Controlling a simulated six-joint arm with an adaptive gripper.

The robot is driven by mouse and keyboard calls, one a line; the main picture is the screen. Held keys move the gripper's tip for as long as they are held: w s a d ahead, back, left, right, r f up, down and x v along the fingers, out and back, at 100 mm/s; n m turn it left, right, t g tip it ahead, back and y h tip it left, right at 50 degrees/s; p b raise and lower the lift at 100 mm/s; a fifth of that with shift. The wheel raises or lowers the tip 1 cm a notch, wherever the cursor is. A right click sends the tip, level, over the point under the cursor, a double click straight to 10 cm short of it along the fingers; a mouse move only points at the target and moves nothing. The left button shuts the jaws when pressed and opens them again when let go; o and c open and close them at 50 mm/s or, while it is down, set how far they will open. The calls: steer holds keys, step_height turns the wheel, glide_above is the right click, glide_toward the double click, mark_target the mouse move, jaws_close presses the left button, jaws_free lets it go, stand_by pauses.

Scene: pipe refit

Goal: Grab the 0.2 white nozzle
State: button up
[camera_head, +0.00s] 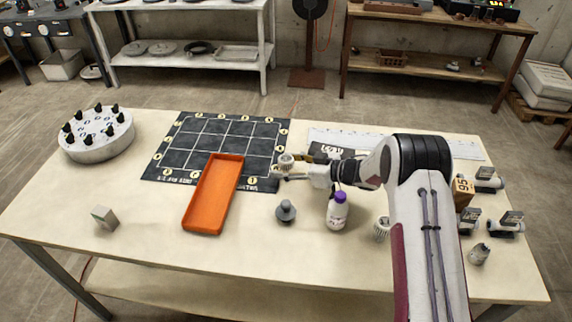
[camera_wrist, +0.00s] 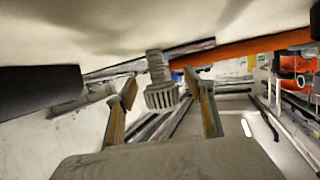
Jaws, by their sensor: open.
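A pale grey-white nozzle with a ribbed wide end and a narrower stem (camera_wrist: 161,93) shows in the wrist view between my open gripper's fingers (camera_wrist: 162,106), with gaps on both sides. In the head view a pale ribbed nozzle (camera_head: 286,160) is at my gripper's fingertips (camera_head: 283,174), near the right edge of the dark mat. My gripper is open. No 0.2 marking can be read. A darker grey nozzle (camera_head: 286,211) stands on the table in front. A pale ribbed piece (camera_head: 381,229) and a grey piece (camera_head: 479,254) are farther right.
An orange tray (camera_head: 205,205) overlaps the dark gridded mat (camera_head: 172,160) left of my gripper. A purple-capped white bottle (camera_head: 337,212) stands close below my wrist. A round holder (camera_head: 92,149) with black pegs is at far left, with a small grey cube (camera_head: 104,217) in front.

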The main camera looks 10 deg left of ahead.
stand_by(0.4)
steer(key=c, duration=1.1)
steer(key=shift+r, duration=0.1)
steer(key=shift+r, duration=4.9)
